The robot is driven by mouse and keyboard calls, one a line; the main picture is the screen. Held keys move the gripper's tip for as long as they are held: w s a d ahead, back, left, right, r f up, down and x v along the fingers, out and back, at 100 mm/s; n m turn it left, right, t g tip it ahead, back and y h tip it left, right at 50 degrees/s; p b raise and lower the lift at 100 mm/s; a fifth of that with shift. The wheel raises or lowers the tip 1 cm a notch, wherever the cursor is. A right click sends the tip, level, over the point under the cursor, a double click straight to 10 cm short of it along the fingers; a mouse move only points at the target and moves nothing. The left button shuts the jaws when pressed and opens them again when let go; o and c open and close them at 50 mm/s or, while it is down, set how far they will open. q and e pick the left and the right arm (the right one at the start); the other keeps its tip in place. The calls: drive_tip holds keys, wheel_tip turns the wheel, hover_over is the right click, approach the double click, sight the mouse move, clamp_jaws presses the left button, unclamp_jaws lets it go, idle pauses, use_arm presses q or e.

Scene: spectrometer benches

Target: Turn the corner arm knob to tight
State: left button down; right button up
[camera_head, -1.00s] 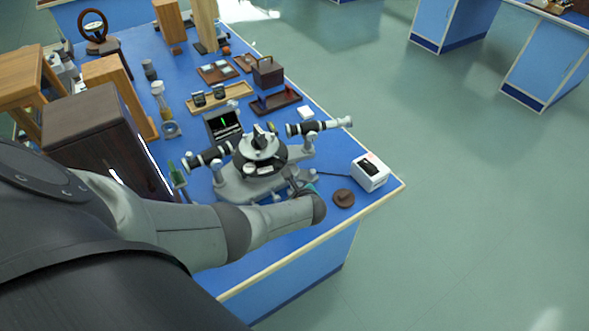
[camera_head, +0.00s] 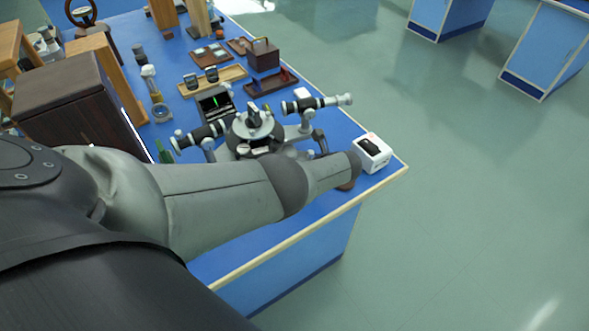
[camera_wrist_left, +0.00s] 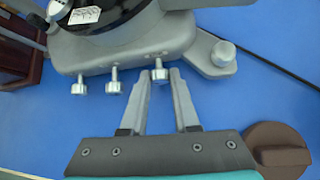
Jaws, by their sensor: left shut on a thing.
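The spectrometer (camera_head: 255,133) stands on the blue bench, with its black round table and two tubes showing in the head view. Its grey base (camera_wrist_left: 130,45) fills the top of the left wrist view. Small silver knobs stick out of the near edge of the base: one at left (camera_wrist_left: 78,86), one in the middle (camera_wrist_left: 113,82) and one at right (camera_wrist_left: 160,73). My left gripper (camera_wrist_left: 164,75) is shut on the right-hand knob, which sits between its fingertips. In the head view my left arm hides the gripper and the knob. My right gripper is not in view.
A round silver foot (camera_wrist_left: 222,55) and a black cable (camera_wrist_left: 270,62) lie right of the fingers. A brown disc (camera_wrist_left: 285,150) lies close to the gripper's right side. A white box (camera_head: 371,152) stands near the bench's right corner. A dark cabinet (camera_head: 75,105) is at left.

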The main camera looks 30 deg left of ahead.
use_arm(q)
drive_tip(key=shift+b, duration=0.3)
idle(0.5)
drive_tip(key=c, duration=0.9)
unclamp_jaws()
drive_tip(key=shift+w+p+v, duration=0.15)
drive_tip(key=shift+p+v, duration=2.3)
drive_tip(key=shift+v, duration=1.35)
drive_tip(key=shift+w+p+v, duration=0.15)
drive_tip(key=shift+p+v, duration=2.25)
drive_tip(key=shift+v, duration=1.4)
drive_tip(key=shift+d+f, duration=0.15)
drive_tip(key=shift+d, duration=0.05)
